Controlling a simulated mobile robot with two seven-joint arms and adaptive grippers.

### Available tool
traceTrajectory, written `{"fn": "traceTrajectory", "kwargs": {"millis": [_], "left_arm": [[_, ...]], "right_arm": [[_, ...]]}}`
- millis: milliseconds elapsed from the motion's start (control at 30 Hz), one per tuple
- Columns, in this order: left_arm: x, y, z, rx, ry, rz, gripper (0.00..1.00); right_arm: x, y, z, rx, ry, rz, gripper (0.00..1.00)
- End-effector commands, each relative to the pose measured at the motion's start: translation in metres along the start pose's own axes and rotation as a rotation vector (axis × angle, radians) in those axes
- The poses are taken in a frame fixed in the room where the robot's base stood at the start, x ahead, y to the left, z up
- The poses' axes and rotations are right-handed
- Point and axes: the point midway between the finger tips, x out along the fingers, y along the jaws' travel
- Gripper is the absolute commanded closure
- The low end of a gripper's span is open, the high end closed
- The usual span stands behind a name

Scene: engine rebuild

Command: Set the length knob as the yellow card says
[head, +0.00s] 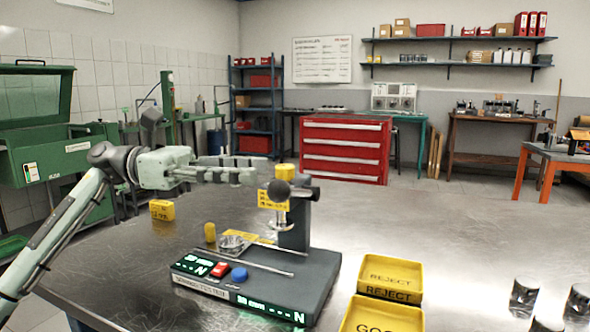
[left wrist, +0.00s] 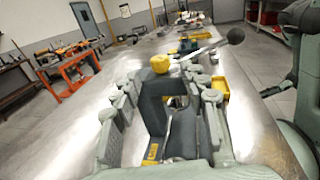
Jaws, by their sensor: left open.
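A spring tester with a dark base (head: 262,285) stands on the metal table. A yellow knob (head: 285,171) tops its column; it also shows in the left wrist view (left wrist: 160,64). A yellow card (head: 268,200) with small unreadable print is on the tester below that knob. A dark ball-ended lever (head: 279,190) is beside the column. My left gripper (head: 248,175) is open and empty, left of the yellow knob. In the left wrist view the knob lies ahead, between the spread fingers (left wrist: 160,98).
The base carries green displays, a red button (head: 220,269) and a blue button (head: 239,274). The table's right middle is clear.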

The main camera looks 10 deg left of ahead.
Motion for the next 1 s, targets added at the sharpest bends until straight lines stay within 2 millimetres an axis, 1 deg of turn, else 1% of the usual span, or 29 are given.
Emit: {"fn": "traceTrajectory", "kwargs": {"millis": [33, 100, 233, 333, 500, 733, 767, 1000], "left_arm": [[0.009, -0.001, 0.003, 0.001, -0.001, -0.004, 0.56], [0.021, -0.001, 0.003, 0.001, -0.001, -0.004, 0.56], [0.041, -0.001, 0.003, 0.002, -0.001, -0.003, 0.56], [0.053, -0.001, 0.002, 0.001, -0.001, -0.003, 0.56], [0.063, 0.000, 0.001, 0.000, 0.000, -0.001, 0.56], [0.063, 0.000, 0.000, 0.000, -0.001, -0.001, 0.56], [0.063, 0.000, 0.000, 0.000, -0.001, 0.000, 0.59], [0.063, 0.000, 0.001, 0.001, -0.001, 0.000, 0.89]], "right_arm": [[0.007, -0.002, 0.004, -0.001, -0.013, -0.005, 0.60], [0.015, -0.004, 0.008, 0.000, -0.019, -0.009, 0.60], [0.024, -0.006, 0.013, 0.002, -0.023, -0.015, 0.60], [0.033, -0.006, 0.022, -0.006, -0.033, -0.013, 0.60], [0.040, -0.007, 0.028, -0.011, -0.038, -0.012, 0.60], [0.041, -0.007, 0.028, -0.011, -0.038, -0.012, 0.60], [0.041, -0.007, 0.028, -0.011, -0.038, -0.012, 0.60], [0.041, -0.007, 0.028, -0.011, -0.039, -0.012, 0.60]]}}
